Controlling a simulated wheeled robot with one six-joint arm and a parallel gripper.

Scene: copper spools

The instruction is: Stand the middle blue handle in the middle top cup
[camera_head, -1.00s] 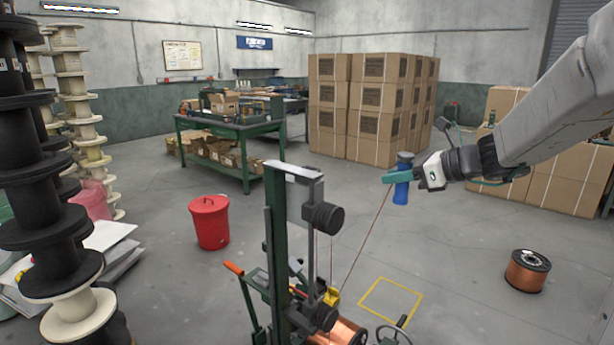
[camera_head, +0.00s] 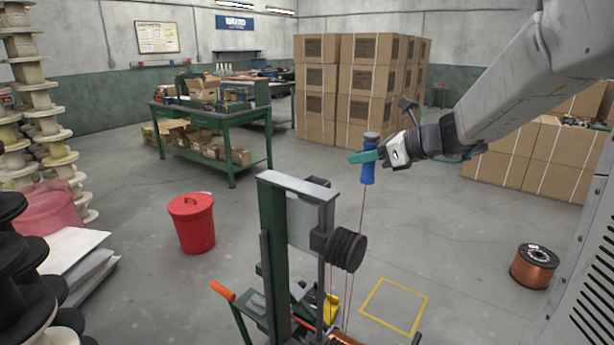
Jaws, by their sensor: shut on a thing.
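The blue handle (camera_head: 369,165) has a dark top and hangs upright in the air. My gripper (camera_head: 366,157) is shut around its upper part, its green fingers reaching in from the right. A thin copper-coloured wire runs from the handle's lower end down past the dark pulley (camera_head: 346,249) on the machine. The green machine post (camera_head: 272,235) stands in the foreground, with a grey plate (camera_head: 298,188) across its top. The handle is behind and to the right of that plate in the picture. I cannot make out any cup in this view.
A red bin (camera_head: 192,225) stands left of the machine. A copper spool (camera_head: 534,266) lies on the floor at the right, beyond a yellow floor square (camera_head: 394,306). A green workbench (camera_head: 211,118) and stacked cartons (camera_head: 350,85) stand behind. Spool stacks fill the left edge.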

